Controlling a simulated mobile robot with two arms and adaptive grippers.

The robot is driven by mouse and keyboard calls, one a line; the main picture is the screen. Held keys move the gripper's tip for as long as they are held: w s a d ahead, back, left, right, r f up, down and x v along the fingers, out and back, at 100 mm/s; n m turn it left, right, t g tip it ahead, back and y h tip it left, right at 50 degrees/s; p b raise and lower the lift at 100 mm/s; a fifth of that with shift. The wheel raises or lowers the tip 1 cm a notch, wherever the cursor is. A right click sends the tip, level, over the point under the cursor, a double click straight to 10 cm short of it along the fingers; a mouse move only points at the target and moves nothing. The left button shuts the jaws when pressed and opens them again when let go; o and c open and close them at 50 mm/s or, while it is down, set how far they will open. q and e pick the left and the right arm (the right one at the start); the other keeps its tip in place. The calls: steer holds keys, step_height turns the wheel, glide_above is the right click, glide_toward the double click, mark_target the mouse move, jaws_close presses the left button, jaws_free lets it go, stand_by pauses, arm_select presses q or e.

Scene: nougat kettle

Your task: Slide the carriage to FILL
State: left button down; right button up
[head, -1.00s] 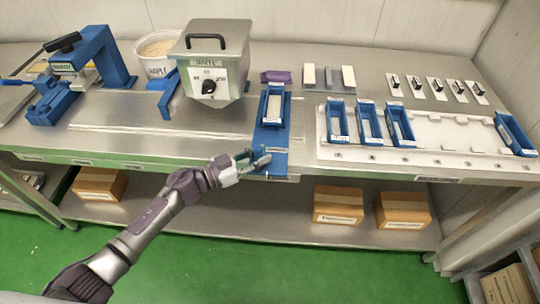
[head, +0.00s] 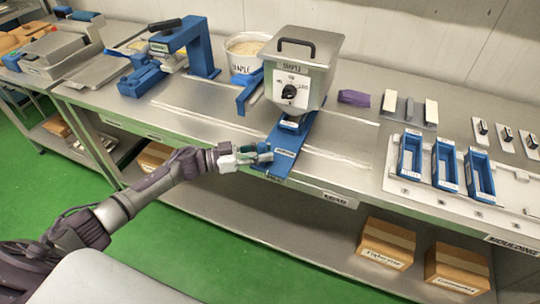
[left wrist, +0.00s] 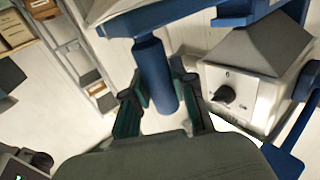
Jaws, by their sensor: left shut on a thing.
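The blue carriage (head: 282,158) sits on the steel rail plate below the grey kettle (head: 302,72). It carries a blue mould, whose near end (head: 290,126) shows under the kettle while the kettle hides the rest. My left gripper (head: 264,153) is at the carriage's near end. In the left wrist view my left gripper (left wrist: 160,108) has its fingers either side of the carriage's upright blue handle post (left wrist: 153,72) and is shut on it. A label on the bench edge by the carriage is too small to read. My right gripper is not in view.
The rail (head: 335,160) is clear to the right, above a bench-edge label reading LOAD (head: 340,199). A white bucket (head: 246,56) and a blue press (head: 180,48) stand to the left. Several blue moulds stand on a white board (head: 430,197) at the right.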

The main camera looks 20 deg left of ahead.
arm_select(q)
steer(key=c, duration=0.9)
jaws_free()
steer(key=v, duration=1.2)
steer(key=shift+w+f, duration=0.1)
